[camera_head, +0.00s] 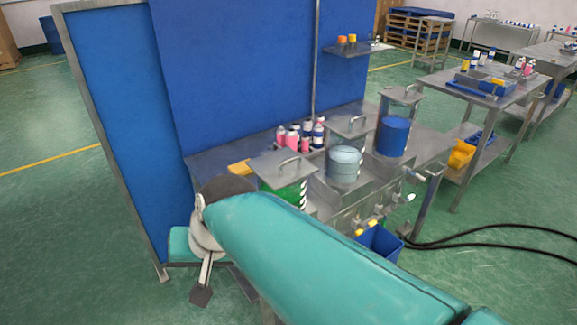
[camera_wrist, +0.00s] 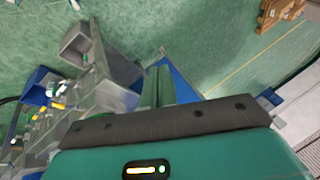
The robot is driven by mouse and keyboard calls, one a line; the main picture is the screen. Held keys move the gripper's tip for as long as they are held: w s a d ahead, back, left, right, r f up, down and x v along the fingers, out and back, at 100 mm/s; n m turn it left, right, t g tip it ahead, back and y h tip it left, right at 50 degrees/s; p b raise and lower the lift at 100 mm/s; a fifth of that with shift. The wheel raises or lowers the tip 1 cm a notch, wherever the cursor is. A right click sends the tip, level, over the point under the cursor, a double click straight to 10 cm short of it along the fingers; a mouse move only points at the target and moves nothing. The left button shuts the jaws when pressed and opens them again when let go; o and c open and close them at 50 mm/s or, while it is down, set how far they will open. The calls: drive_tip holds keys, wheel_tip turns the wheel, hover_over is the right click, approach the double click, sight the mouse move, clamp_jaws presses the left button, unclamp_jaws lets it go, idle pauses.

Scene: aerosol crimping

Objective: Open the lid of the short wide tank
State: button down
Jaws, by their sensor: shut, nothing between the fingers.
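Three tanks stand in a row on the metal bench in the head view. The middle tank is a pale blue cylinder (camera_head: 344,164) under a handled lid (camera_head: 347,128). The far tank is a blue cylinder (camera_head: 393,136) under a handled lid (camera_head: 402,96). I cannot tell for sure which is the short wide one. My gripper (camera_wrist: 163,124) shows its dark bar and teal body in the wrist view. It is shut and empty, apart from the lids.
Several bottles (camera_head: 300,135) stand behind the tanks. A tall blue panel (camera_head: 235,75) borders the bench at the back and left. Valves (camera_head: 375,222) and a blue bin (camera_head: 380,243) are at the front. Black hoses (camera_head: 480,233) lie on the floor at right.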

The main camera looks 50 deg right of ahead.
drive_tip(key=w+d+m+t+y, duration=0.2)
drive_tip(key=w+d+m, duration=0.2)
drive_tip(key=d+m, duration=0.5)
drive_tip(key=m+t+h, duration=0.6)
drive_tip(key=m+h, duration=0.1)
drive_tip(key=m, duration=1.6)
approach(298, 178)
wheel_tip(298, 178, up, 3)
drive_tip(key=x, duration=1)
